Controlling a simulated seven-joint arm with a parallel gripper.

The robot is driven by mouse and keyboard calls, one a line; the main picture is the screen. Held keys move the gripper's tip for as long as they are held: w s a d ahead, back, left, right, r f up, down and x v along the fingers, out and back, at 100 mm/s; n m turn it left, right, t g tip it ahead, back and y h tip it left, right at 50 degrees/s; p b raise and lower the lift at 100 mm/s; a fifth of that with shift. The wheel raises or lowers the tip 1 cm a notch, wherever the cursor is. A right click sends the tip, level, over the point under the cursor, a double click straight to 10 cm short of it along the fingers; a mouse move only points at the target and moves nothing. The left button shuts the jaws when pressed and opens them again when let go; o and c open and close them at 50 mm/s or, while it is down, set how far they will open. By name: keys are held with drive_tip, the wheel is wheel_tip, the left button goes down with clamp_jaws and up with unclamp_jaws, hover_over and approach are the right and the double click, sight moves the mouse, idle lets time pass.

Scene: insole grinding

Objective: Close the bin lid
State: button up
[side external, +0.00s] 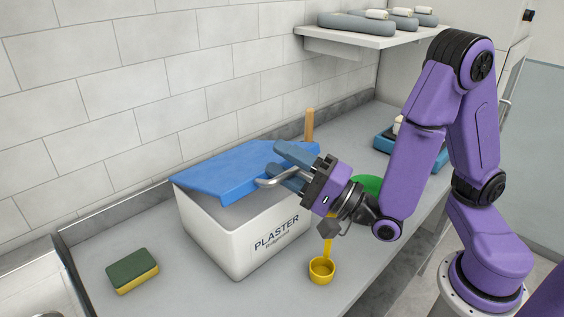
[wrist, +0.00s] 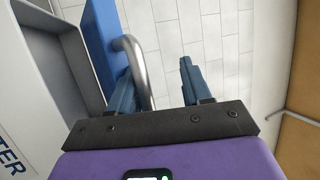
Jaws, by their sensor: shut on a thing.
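The white bin (side external: 225,237), labelled PLASTER, stands on the grey counter. Its blue lid (side external: 225,172) sits tilted over it, with the lid's right side above the rim. In the wrist view the lid (wrist: 103,42) stands off the bin (wrist: 62,60), leaving a gap that shows its inside. The lid's curved metal handle (side external: 268,182) also shows in the wrist view (wrist: 135,58). My gripper (side external: 284,166) is shut on this handle at the lid's right side. In the wrist view my gripper (wrist: 156,85) has the handle against its left finger.
A yellow scoop (side external: 321,268) lies on the counter right of the bin. A green and yellow sponge (side external: 132,271) lies at the front left. A green bowl-like thing (side external: 367,184) and a blue tray (side external: 436,161) are behind my wrist. A wall shelf (side external: 350,40) hangs above.

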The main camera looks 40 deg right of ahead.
drive_tip(key=shift+o, duration=1.2)
drive_tip(key=shift+s+d+f, duration=0.2)
drive_tip(key=shift+s+f, duration=0.4)
drive_tip(key=o, duration=0.5)
drive_tip(key=shift+s+d+f, duration=0.15)
drive_tip(key=shift+s, duration=0.3)
drive_tip(key=shift+o, duration=1)
drive_tip(key=r, duration=0.5)
drive_tip(key=shift+w+r, duration=0.1)
drive_tip(key=shift+w, duration=0.1)
drive_tip(key=shift+w+r, duration=0.1)
drive_tip(key=shift+r, duration=1)
drive_tip(key=shift+w+f, duration=0.35)
drive_tip(key=shift+w, duration=0.15)
